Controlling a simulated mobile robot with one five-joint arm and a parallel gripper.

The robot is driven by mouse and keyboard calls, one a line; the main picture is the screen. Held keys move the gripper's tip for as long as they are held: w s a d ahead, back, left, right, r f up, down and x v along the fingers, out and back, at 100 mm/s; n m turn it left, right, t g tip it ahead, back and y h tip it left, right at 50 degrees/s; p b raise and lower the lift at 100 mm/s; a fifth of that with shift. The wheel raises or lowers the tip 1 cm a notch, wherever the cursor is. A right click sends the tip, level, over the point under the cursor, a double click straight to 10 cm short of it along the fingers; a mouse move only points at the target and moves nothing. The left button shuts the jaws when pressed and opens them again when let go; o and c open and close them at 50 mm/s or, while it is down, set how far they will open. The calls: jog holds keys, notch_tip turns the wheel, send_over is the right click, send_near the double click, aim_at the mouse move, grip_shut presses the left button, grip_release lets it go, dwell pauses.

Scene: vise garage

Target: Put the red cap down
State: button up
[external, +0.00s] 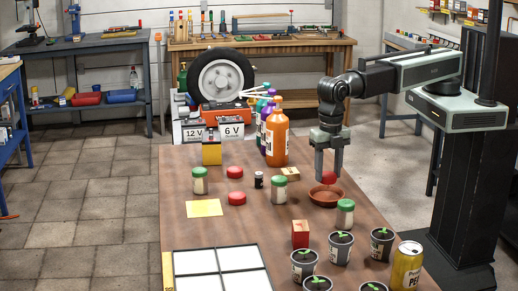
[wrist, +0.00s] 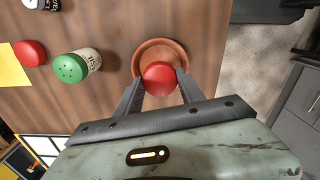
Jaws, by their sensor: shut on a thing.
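The red cap (wrist: 159,78) is held between the two fingers of my gripper (wrist: 158,88), which is shut on it. In the external view my gripper (external: 329,176) points down and the held red cap (external: 329,178) is above a round terracotta dish (external: 325,202). In the wrist view the dish (wrist: 140,52) shows around and behind the cap; whether the cap touches it I cannot tell. Two other red caps, one (external: 235,172) farther back and one (external: 236,198) nearer, lie on the wooden table (external: 185,235) to the left.
Green-topped shakers (external: 345,213) stand close to the dish, with others to its left. Potted seedlings (external: 341,247) and a yellow can (external: 406,266) stand in front.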

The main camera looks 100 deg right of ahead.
aim_at(326, 197)
notch_tip(326, 197, down, 5)
jog(key=b, duration=0.4)
jog(key=shift+f, duration=0.2)
jog(key=shift+r, duration=0.2)
jog(key=shift+f, duration=0.15)
jog(key=o, duration=1)
notch_tip(326, 197, up, 13)
jog(key=p, duration=1.2)
jog(key=shift+f+p, duration=0.2)
jog(key=shift+p, duration=0.1)
jog(key=shift+f, duration=0.15)
